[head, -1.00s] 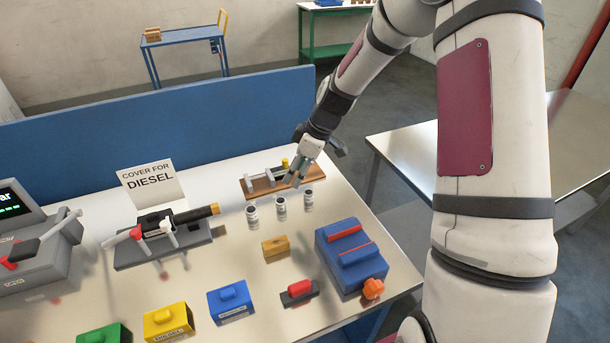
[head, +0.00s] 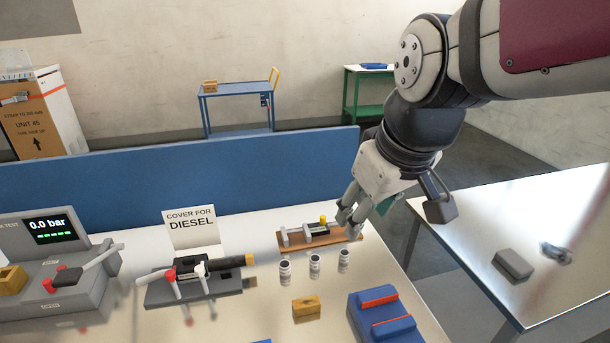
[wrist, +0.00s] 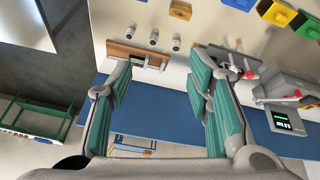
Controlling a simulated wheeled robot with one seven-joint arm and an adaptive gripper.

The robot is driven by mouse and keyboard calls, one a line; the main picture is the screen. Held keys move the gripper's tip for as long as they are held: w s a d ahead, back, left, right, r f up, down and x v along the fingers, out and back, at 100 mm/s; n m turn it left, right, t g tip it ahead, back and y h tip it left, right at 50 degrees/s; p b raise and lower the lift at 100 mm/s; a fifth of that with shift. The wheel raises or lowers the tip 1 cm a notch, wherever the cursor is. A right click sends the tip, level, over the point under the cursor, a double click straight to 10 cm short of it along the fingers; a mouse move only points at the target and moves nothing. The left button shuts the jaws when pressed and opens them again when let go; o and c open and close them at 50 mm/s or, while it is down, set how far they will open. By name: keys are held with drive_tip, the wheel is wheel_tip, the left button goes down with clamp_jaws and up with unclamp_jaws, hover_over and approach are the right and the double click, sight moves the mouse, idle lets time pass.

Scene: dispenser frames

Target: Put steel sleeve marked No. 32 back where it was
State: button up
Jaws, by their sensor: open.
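Three small steel sleeves with pale labels stand in a row on the bench: left sleeve (head: 285,273), middle sleeve (head: 315,267) and right sleeve (head: 344,260). Their numbers are too small to read, so I cannot tell which is No. 32. In the wrist view they show above the wooden board (wrist: 122,47). That board (head: 289,247) lies behind them and carries upright grey pegs and a yellow-topped part. My gripper (head: 347,216) is open and empty, at the board's right end and apparently above it. Its fingers (wrist: 160,62) are spread wide in the wrist view.
A brass block (head: 306,308) and a blue block with red strips (head: 385,320) are in front of the sleeves. A clamp fixture (head: 190,287) and pressure tester (head: 75,265) stand left. A blue partition (head: 180,180) runs behind. A side table (head: 480,235) stands right.

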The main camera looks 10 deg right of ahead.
drive_tip(key=s+r+m+t, duration=0.1)
drive_tip(key=s+m, duration=0.2)
drive_tip(key=s, duration=0.5)
drive_tip(key=shift+r, duration=0.2)
drive_tip(key=shift+d, duration=0.1)
drive_tip(key=shift+w+f, duration=0.1)
drive_tip(key=shift+f, duration=0.05)
drive_tip(key=c, duration=0.3)
